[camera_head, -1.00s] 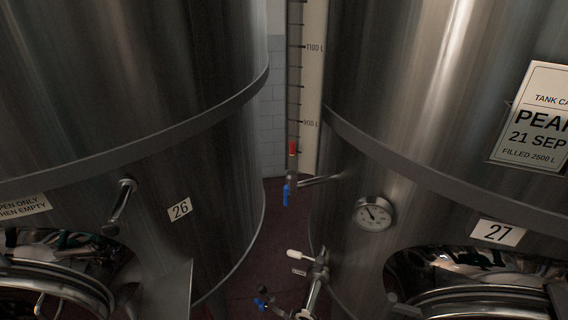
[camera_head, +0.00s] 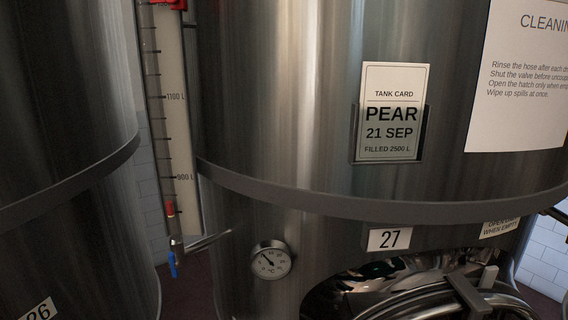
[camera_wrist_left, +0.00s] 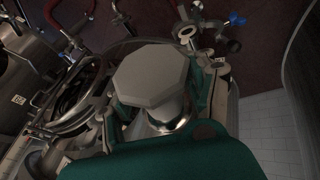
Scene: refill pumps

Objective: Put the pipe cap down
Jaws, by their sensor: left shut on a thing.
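The pipe cap (camera_wrist_left: 150,73) shows in the left wrist view as a grey eight-sided top with a shiny round metal part below it. My left gripper (camera_wrist_left: 163,100), with green parts, is shut on it, one finger on each side. The underside of the cap is hidden. Neither gripper shows in the head view, and my right gripper is in no frame.
Tank 27 fills most of the head view, with a tank card (camera_head: 391,112), a dial gauge (camera_head: 271,260) and a hatch (camera_head: 430,285). A blue-handled valve (camera_head: 173,263) hangs left of it. In the wrist view, valve fittings (camera_wrist_left: 222,33) lie beyond the cap, above dark red floor.

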